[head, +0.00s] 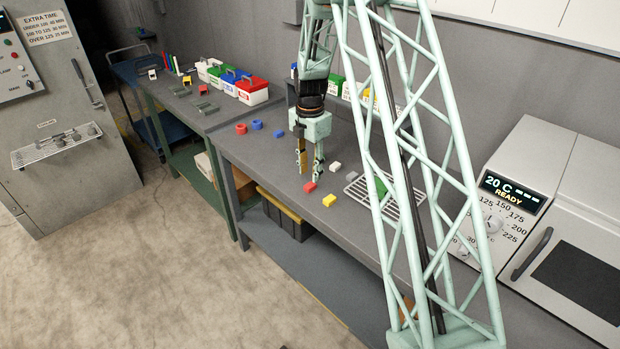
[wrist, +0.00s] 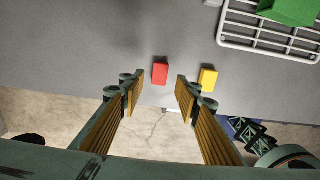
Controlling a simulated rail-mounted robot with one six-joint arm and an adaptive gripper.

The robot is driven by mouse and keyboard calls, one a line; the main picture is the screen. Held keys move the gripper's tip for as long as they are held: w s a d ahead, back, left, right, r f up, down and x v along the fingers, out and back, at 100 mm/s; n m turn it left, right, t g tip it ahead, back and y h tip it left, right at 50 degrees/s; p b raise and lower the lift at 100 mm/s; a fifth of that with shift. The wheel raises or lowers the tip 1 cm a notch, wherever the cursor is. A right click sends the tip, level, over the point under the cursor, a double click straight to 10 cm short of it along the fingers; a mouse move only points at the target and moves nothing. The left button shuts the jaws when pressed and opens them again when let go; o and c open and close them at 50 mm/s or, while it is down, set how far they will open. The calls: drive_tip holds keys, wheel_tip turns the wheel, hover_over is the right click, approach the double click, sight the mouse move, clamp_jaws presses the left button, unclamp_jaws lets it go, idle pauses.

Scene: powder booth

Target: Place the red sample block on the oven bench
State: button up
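The red sample block (head: 309,187) lies on the grey bench (head: 262,160), near its front edge. In the wrist view the red block (wrist: 160,73) shows ahead of the gap between the fingertips, untouched. My gripper (head: 310,175) points down just behind and above the block in the head view. In the wrist view my gripper (wrist: 158,92) is open, with nothing between its fingers. The oven (head: 570,225) with its dial panel stands at the right; the surface under it is mostly hidden behind my arm and the picture edge.
A yellow block (head: 329,200) lies close to the right of the red one. Small white blocks (head: 335,166) lie behind. A wire rack (head: 357,191) bears a green block (head: 381,186). Red and blue rings (head: 257,125) lie to the left. Coloured bins (head: 251,90) stand on the far-left bench.

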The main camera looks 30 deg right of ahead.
wheel_tip(320, 180, up, 6)
drive_tip(key=shift+r, duration=0.25)
idle(0.6)
wheel_tip(320, 180, up, 16)
drive_tip(key=m+t, duration=0.1)
drive_tip(key=m, duration=0.4)
hover_over(310, 186)
drive_tip(key=s+a, duration=0.7)
drive_tip(key=s+a+r+m+t, duration=0.1)
drive_tip(key=s+a+r+m, duration=0.5)
drive_tip(key=s+r, duration=0.65)
drive_tip(key=s+a+r+m, duration=0.1)
drive_tip(key=s+a+m, duration=0.2)
drive_tip(key=s, duration=0.7)
drive_tip(key=s+a+r+m+t, duration=0.1)
drive_tip(key=s+a+m, duration=0.2)
drive_tip(key=s, duration=0.7)
drive_tip(key=s+a+r+m, duration=0.2)
drive_tip(key=s+a+m, duration=0.1)
drive_tip(key=s, duration=0.8)
drive_tip(key=shift+m+t, duration=0.4)
drive_tip(key=shift+m, duration=0.2)
